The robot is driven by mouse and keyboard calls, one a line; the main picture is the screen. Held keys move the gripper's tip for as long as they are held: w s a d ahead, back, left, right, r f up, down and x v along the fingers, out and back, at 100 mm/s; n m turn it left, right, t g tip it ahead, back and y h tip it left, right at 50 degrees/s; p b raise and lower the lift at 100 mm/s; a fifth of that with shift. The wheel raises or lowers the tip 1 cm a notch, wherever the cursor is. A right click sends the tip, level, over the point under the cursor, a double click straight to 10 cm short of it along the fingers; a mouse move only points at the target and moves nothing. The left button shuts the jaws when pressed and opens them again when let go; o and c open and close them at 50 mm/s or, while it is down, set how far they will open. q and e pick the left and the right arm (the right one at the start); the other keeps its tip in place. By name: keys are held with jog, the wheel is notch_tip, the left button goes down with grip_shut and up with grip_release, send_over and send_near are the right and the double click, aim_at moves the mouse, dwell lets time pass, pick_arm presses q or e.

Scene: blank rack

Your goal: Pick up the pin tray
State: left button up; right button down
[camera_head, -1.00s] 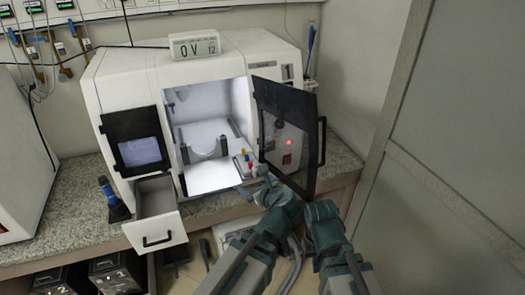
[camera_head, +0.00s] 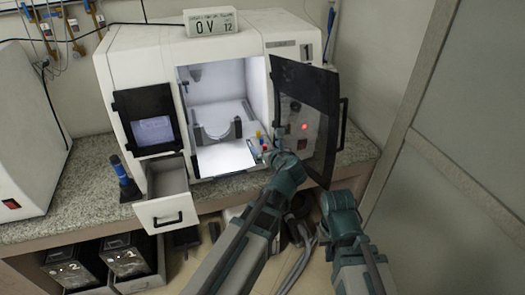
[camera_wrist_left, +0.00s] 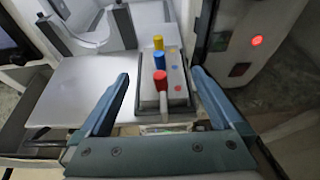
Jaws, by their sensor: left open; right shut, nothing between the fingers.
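The pin tray (camera_wrist_left: 165,87) is a small grey block holding a yellow pin (camera_wrist_left: 158,43), a blue pin (camera_wrist_left: 160,60) and a red pin (camera_wrist_left: 160,80). It lies at the right front of the white machine's lit chamber, and also shows in the head view (camera_head: 262,143). My left gripper (camera_wrist_left: 162,85) is open, one finger on each side of the tray's near end, with gaps on both sides. In the head view my left wrist partly hides the tray. My right arm reaches in at the lower right of the head view; its fingers do not show.
The machine's dark door (camera_head: 305,115) stands open just right of my left wrist. An open drawer (camera_head: 168,205) juts out at the left front. A blue-handled tool (camera_head: 122,176) stands on the speckled counter (camera_head: 75,205). A U-shaped holder (camera_head: 218,130) sits inside the chamber.

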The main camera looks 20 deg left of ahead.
aim_at(254, 142)
pick_arm(q)
jog(key=shift+f+b+x, duration=0.25)
jog(key=shift+b+x, duration=0.95)
jog(key=shift+x, duration=1.25)
jog(key=shift+w, duration=0.2)
jog(key=shift+s, duration=0.1)
jog(key=c, duration=1.3)
jog(key=shift+r, duration=0.15)
